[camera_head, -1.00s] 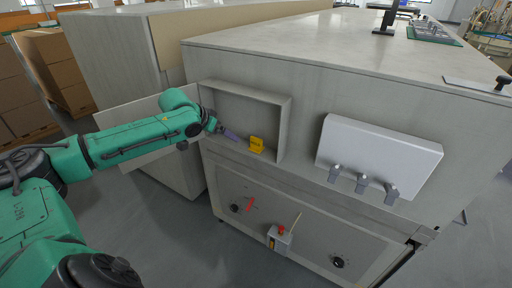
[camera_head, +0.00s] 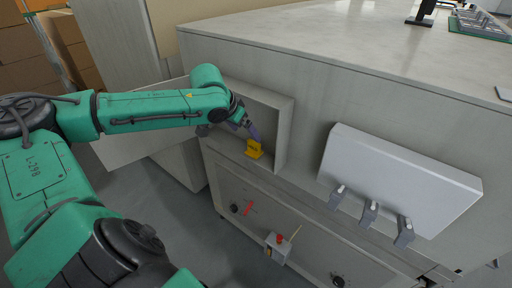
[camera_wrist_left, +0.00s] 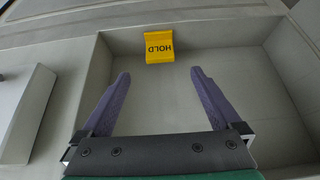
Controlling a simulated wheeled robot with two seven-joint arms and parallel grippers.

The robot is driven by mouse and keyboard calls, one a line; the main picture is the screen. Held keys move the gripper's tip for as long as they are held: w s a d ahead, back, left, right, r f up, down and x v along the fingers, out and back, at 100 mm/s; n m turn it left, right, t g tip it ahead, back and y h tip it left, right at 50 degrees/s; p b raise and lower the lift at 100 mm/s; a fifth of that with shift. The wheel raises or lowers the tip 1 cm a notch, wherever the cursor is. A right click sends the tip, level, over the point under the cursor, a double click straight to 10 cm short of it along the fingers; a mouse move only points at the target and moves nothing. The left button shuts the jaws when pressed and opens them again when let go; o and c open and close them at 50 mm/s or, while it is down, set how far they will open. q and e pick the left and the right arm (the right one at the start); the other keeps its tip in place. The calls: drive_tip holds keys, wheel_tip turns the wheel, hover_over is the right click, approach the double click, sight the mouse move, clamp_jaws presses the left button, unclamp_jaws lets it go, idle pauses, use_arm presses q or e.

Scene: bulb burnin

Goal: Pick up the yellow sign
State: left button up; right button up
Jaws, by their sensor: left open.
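The yellow sign (camera_head: 254,149) stands on the floor of a shallow open recess in the grey cabinet's front, near the recess's right wall. In the left wrist view the sign (camera_wrist_left: 159,47) reads "HOLD", upside down, and lies ahead of the fingertips, centred between them or nearly so. My left gripper (camera_head: 256,137) is at the recess, close to the sign. In the left wrist view its two purple fingers (camera_wrist_left: 160,73) are spread apart with nothing between them. My right gripper is not in view.
The recess wall (camera_head: 281,137) stands close to the right of the sign. A white panel with grey clamps (camera_head: 395,183) sticks out farther right. An open door (camera_head: 125,150) hangs left, behind my arm. A box with a red button (camera_head: 279,243) is below.

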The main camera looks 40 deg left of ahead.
sight(253, 142)
use_arm(q)
drive_tip(key=x, duration=0.3)
drive_tip(key=shift+w+f, duration=0.2)
drive_tip(key=shift+w, duration=0.05)
drive_tip(key=shift+x, duration=1.15)
drive_tip(key=x, duration=0.3)
drive_tip(key=shift+p, duration=0.3)
drive_tip(key=shift+w+f, duration=0.2)
drive_tip(key=shift+f, duration=0.2)
drive_tip(key=shift+s+r, duration=0.1)
drive_tip(key=c, duration=1.4)
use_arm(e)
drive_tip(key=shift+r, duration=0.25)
